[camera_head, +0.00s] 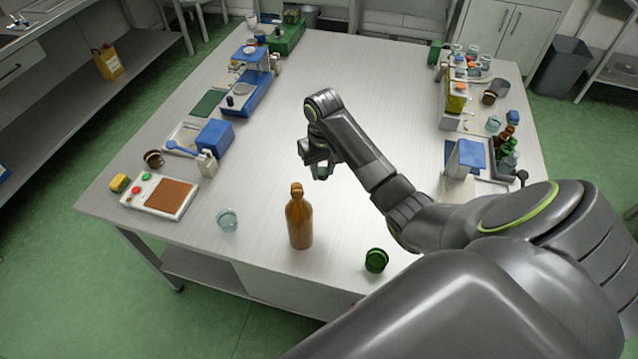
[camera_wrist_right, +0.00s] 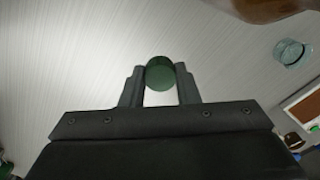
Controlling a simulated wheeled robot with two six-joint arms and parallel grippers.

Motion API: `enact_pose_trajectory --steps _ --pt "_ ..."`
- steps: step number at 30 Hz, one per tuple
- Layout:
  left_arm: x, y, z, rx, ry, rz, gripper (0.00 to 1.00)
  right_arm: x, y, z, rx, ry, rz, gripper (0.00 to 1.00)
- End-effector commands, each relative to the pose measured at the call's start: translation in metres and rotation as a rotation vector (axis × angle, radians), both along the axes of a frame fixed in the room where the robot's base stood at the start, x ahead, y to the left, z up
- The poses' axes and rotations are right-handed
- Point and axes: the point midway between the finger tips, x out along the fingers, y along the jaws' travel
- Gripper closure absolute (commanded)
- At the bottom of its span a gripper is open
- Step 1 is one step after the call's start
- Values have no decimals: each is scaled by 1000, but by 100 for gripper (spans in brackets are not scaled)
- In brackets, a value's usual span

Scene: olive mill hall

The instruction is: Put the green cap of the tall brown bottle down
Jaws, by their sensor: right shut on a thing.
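The tall brown bottle (camera_head: 299,222) stands upright near the front edge of the table, with no cap on its neck. Part of it also shows at the top of the right wrist view (camera_wrist_right: 265,8). My right gripper (camera_head: 320,170) is behind the bottle, over the bare middle of the table. In the right wrist view, its two fingers (camera_wrist_right: 160,88) are shut on the round green cap (camera_wrist_right: 160,73). I cannot tell whether the cap touches the table. My left gripper is not in view.
A clear glass (camera_head: 227,219) stands left of the bottle and a dark green ring-shaped or open-topped thing (camera_head: 376,260) right of it. Bottles and boxes line the right. The table's middle is free.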

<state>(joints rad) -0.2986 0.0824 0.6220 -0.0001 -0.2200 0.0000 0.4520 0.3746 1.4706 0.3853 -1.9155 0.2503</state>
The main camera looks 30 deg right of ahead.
Motion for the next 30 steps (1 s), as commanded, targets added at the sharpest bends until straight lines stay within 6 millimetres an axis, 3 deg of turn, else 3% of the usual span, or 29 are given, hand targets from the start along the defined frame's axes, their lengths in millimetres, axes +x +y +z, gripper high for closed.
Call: enact_pose_trajectory --steps 1,6,12,30 --pt "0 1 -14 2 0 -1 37 0 0 -14 0 0 33 92" --pt "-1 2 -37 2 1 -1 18 1 1 -33 0 0 267 92" --pt "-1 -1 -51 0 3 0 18 1 3 -40 0 -1 654 92" --pt "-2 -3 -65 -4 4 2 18 1 7 -36 -3 3 1806 92"
